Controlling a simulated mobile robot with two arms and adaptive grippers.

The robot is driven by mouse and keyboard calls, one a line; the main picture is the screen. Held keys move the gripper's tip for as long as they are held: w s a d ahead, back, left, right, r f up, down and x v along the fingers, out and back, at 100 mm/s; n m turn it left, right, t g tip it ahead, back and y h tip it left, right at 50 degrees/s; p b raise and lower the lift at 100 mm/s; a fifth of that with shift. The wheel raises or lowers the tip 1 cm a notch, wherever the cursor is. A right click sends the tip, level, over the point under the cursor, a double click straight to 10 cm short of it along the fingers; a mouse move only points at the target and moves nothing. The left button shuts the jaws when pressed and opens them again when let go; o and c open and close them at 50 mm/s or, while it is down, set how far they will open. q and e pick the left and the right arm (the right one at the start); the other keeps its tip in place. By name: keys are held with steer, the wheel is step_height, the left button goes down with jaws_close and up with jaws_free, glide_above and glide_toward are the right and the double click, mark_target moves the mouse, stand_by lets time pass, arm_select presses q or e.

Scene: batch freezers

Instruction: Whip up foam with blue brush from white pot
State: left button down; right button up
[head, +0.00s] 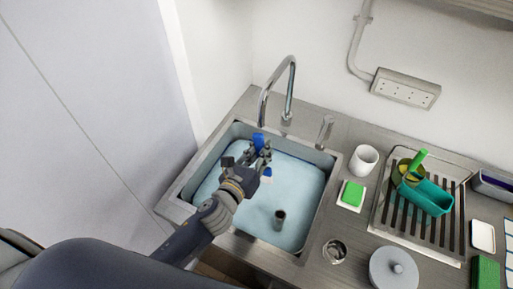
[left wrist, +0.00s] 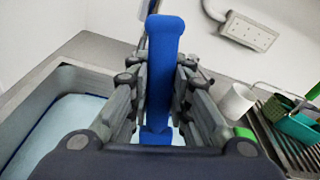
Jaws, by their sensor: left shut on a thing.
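My left gripper (head: 262,156) is over the sink (head: 233,135) and shut on the blue brush (head: 258,140). In the left wrist view the blue handle (left wrist: 162,60) stands upright between the two fingers. A blue and white part of the brush shows below the fingers, close to the pale blue liquid (head: 300,190) in the sink; I cannot tell whether it touches. The white pot (head: 364,160) stands upright on the counter to the right of the sink, and also shows in the left wrist view (left wrist: 237,102). My right gripper is not in view.
A tap (head: 290,85) arches over the sink's back edge. A dark cylinder (head: 280,219) stands in the liquid. A green sponge (head: 352,194), a drying rack (head: 415,228) with a teal container (head: 427,198), and a grey lid (head: 393,270) are to the right. A wall rises at left.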

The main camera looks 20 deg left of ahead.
arm_select(q)
steer(key=shift+f, duration=0.2)
step_height(320, 180, down, 17)
steer(key=b, duration=1.5)
steer(key=shift+f+b, duration=0.15)
steer(key=shift+b, duration=0.2)
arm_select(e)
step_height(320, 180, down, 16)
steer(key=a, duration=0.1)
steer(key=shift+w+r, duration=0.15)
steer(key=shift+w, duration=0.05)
arm_select(q)
steer(key=shift+d, duration=0.1)
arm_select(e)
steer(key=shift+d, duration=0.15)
